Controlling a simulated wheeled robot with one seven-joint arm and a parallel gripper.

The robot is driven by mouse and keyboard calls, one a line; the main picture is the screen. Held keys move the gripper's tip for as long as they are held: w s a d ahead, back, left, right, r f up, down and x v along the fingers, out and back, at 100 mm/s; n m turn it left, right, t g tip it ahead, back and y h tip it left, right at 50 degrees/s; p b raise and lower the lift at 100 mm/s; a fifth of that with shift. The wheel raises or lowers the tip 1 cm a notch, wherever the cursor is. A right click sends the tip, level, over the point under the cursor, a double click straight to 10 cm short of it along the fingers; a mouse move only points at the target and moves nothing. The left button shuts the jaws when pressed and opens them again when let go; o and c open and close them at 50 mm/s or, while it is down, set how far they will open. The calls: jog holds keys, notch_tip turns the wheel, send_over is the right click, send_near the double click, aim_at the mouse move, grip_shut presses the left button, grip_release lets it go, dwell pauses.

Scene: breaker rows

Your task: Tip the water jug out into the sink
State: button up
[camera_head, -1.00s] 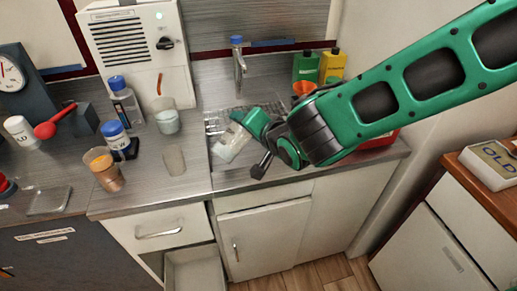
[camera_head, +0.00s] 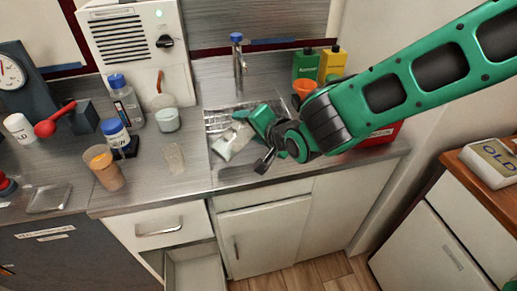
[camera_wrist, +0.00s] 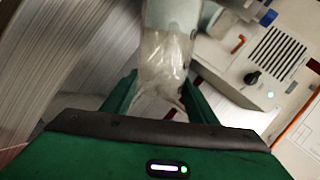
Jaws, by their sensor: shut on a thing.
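My gripper (camera_head: 255,122) is shut on a clear, see-through jug (camera_head: 233,141), which is tilted at the front left of the sink (camera_head: 214,121). In the wrist view the jug (camera_wrist: 168,45) stands between the two green fingers, with a pale part at its far end. The sink is a steel basin with a grid, set in the counter below a blue-topped tap (camera_head: 238,58). My gripper and wrist hide the right part of the sink. I cannot tell whether water is flowing from the jug.
Left of the sink stand a clear glass (camera_head: 175,158), a beaker (camera_head: 167,117), a blue-capped bottle (camera_head: 126,108) and an orange-brown cup (camera_head: 104,170). Green (camera_head: 305,68) and yellow (camera_head: 330,64) bottles stand behind my wrist. A drawer (camera_head: 195,268) below is open.

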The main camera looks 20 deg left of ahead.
jog(key=shift+w+d+f+m+g+y+p, duration=0.4)
jog(key=shift+w+f+m+g+p, duration=0.2)
jog(key=shift+w+f+p, duration=0.3)
dwell(1.1)
jog(key=shift+w+d+f+m+g+p, duration=0.15)
jog(key=shift+f+m+g+p, duration=0.45)
jog(key=shift+p, duration=0.35)
dwell(0.8)
dwell(0.6)
